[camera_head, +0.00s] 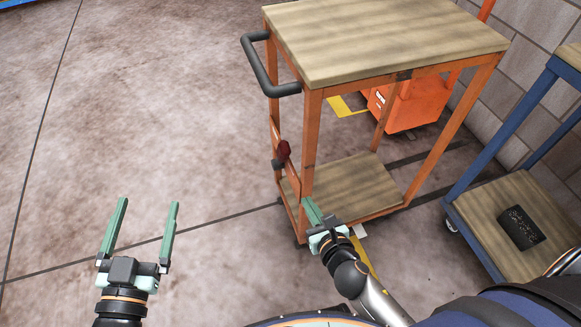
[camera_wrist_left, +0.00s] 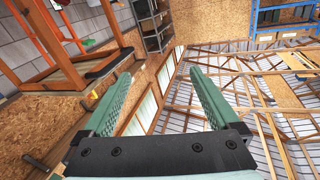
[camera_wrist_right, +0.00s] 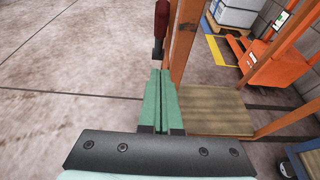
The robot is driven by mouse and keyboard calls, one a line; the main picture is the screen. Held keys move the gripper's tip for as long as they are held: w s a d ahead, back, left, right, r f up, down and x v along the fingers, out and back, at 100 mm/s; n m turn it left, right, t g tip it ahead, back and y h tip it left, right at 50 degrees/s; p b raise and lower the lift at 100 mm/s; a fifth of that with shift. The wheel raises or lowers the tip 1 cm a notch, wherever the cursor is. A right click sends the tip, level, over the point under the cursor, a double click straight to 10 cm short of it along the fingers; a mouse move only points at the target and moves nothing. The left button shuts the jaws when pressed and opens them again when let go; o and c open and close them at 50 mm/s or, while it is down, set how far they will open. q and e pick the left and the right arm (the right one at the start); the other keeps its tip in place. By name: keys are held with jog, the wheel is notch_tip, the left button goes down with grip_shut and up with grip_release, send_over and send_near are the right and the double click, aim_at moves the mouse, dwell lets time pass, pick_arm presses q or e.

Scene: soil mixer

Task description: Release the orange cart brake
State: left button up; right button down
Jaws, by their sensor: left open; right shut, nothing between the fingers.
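The orange cart (camera_head: 312,130) has wooden shelves and a black push handle (camera_head: 262,70) at its left end. A dark red brake handle (camera_head: 284,150) with a black part under it sits on the cart's left side, between the legs. It also shows in the right wrist view (camera_wrist_right: 160,22), just beyond the fingertips. My right gripper (camera_head: 309,203) is shut and empty, close to the cart's near leg and below the brake handle; contact cannot be told. My left gripper (camera_head: 148,203) is open and empty over bare floor, left of the cart.
A blue cart (camera_head: 495,133) with a dark block (camera_head: 520,228) on its lower shelf stands at the right. An orange pallet jack (camera_head: 410,105) is behind the orange cart, near a block wall. The floor on the left is clear.

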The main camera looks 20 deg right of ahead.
jog(key=b, duration=0.3)
send_near(286, 160)
notch_tip(286, 160, down, 4)
jog(key=w, duration=0.2)
pick_arm(q)
jog(key=s+r+m+t+h, duration=0.2)
jog(key=r+h, duration=0.1)
jog(key=r, duration=0.4)
jog(key=s+d+r+m+t+h, duration=0.1)
jog(key=s+r+m+t+h, duration=0.1)
jog(key=r, duration=0.5)
jog(key=shift+s+d+r+m+t+h, duration=0.15)
jog(key=shift+s+r+m+t+h, duration=0.25)
jog(key=shift+m+h, duration=0.45)
pick_arm(e)
jog(key=shift+w+r, duration=0.3)
jog(key=shift+w, duration=0.3)
jog(key=shift+w+r, duration=0.3)
jog(key=shift+w, duration=0.3)
jog(key=shift+w+r, duration=0.3)
jog(key=shift+w, duration=0.3)
